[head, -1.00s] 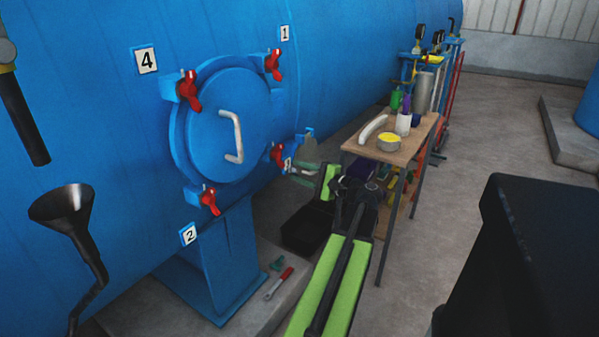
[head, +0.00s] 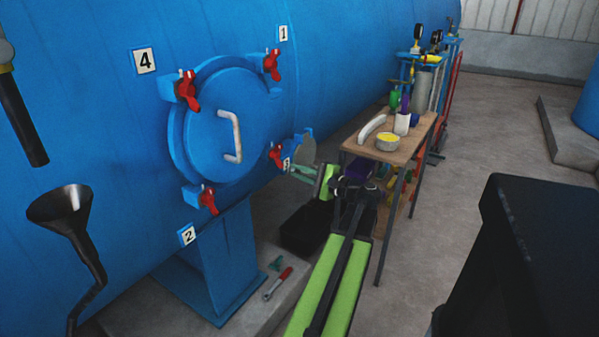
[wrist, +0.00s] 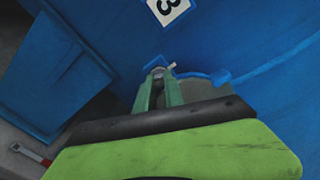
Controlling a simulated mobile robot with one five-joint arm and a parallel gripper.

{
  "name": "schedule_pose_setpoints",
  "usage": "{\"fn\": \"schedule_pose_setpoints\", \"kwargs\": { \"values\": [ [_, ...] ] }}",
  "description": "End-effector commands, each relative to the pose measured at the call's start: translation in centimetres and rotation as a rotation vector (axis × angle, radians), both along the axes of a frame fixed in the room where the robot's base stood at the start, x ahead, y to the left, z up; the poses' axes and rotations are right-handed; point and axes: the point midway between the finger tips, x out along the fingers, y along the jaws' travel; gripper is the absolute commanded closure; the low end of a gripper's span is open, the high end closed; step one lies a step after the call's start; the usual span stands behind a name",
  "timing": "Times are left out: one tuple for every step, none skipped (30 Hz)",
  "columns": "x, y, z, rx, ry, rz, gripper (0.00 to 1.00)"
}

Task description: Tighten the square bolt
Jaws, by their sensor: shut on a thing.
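My gripper (wrist: 158,92) has green fingers. In the wrist view they are closed around the small metal head of the square bolt (wrist: 158,72). The bolt sits at a blue bracket edge on the tank, below the label 3 (wrist: 168,8). A light pin-like piece shows just right of the bolt head. In the head view my gripper (head: 296,170) reaches left to the tank, below a grey round plate (head: 307,149). The bolt is too small and hidden there to make out.
A round blue hatch (head: 215,130) with red wing clamps and a white handle is left of my gripper. A wooden table (head: 400,148) with bottles and a tin stands close right. A red-handled tool (head: 278,284) lies on the concrete plinth below.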

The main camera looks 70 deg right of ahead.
Motion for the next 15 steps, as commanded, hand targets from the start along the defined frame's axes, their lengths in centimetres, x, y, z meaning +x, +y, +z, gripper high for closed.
{"fn": "schedule_pose_setpoints", "kwargs": {
  "values": [
    [-0.02,-0.02,0.02,0.019,-0.006,-0.001,1.0],
    [-0.02,-0.02,0.02,0.036,-0.01,-0.001,1.0],
    [-0.01,-0.01,0.02,0.06,-0.016,-0.001,1.0],
    [-0.01,0.0,0.02,0.079,-0.021,-0.001,1.0],
    [0.0,0.0,0.02,0.1,-0.027,0.0,1.0],
    [0.0,0.01,0.02,0.131,-0.035,0.0,1.0],
    [0.0,0.01,0.02,0.156,-0.042,0.0,1.0],
    [0.0,0.01,0.02,0.181,-0.048,0.0,1.0],
    [0.01,0.02,0.02,0.216,-0.058,0.0,1.0],
    [0.01,0.02,0.02,0.244,-0.065,0.0,1.0],
    [0.02,0.02,0.02,0.271,-0.072,0.0,1.0],
    [0.02,0.02,0.02,0.308,-0.082,0.0,1.0],
    [0.02,0.03,0.03,0.336,-0.089,0.0,1.0],
    [0.02,0.03,0.03,0.363,-0.097,0.0,1.0],
    [0.02,0.03,0.03,0.401,-0.106,0.0,1.0]
  ]
}}
